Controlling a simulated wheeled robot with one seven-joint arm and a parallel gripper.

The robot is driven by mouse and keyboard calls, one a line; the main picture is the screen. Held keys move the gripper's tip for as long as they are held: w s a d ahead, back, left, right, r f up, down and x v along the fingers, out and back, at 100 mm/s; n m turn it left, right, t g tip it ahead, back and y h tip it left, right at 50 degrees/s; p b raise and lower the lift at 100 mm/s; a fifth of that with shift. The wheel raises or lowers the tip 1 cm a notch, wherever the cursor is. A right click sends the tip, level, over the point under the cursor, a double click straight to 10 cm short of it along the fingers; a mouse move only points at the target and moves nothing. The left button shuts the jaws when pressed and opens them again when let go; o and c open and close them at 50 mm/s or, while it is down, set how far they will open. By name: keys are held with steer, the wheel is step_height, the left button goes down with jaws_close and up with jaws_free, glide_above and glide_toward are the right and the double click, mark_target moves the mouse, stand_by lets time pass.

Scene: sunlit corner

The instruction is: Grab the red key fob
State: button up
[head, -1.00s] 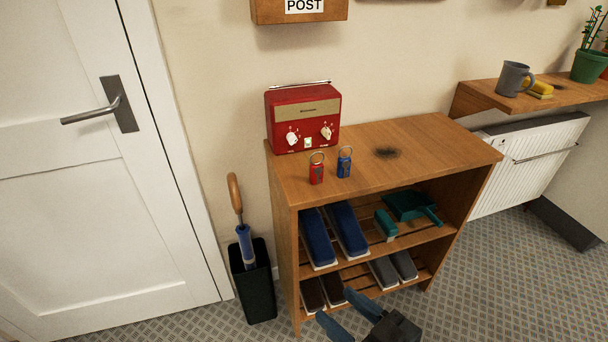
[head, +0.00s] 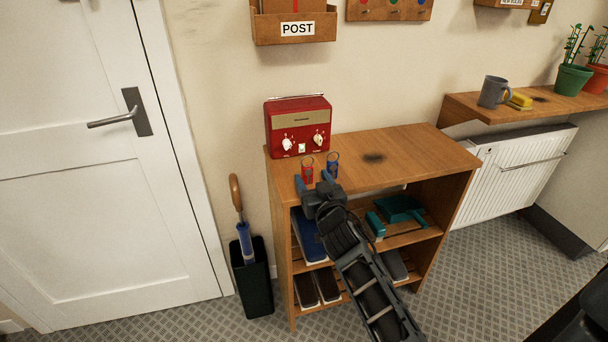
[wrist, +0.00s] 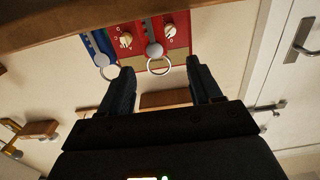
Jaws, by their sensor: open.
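The red key fob (head: 307,171) stands on the shelf unit's wooden top, in front of the red radio, its metal ring upward. My gripper (head: 313,180) is open and empty at the top's front edge, just in front of the fob. In the wrist view, which looks upside down, the red fob (wrist: 157,38) and its ring appear between the two fingers (wrist: 160,66), slightly beyond their tips. I see no contact. The fob's lower part is partly hidden by a finger in the head view.
A blue key fob (head: 333,167) stands close on the right, outside the fingers in the wrist view. The red radio (head: 299,128) is close behind. The wooden top (head: 415,150) is clear to the right. A stand with an umbrella (head: 252,280) is left of the unit.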

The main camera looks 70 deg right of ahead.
mark_target(308, 169)
steer(key=x, duration=0.6)
steer(key=shift+d+f, duration=0.1)
steer(key=shift+d, duration=0.3)
steer(key=c, duration=0.9)
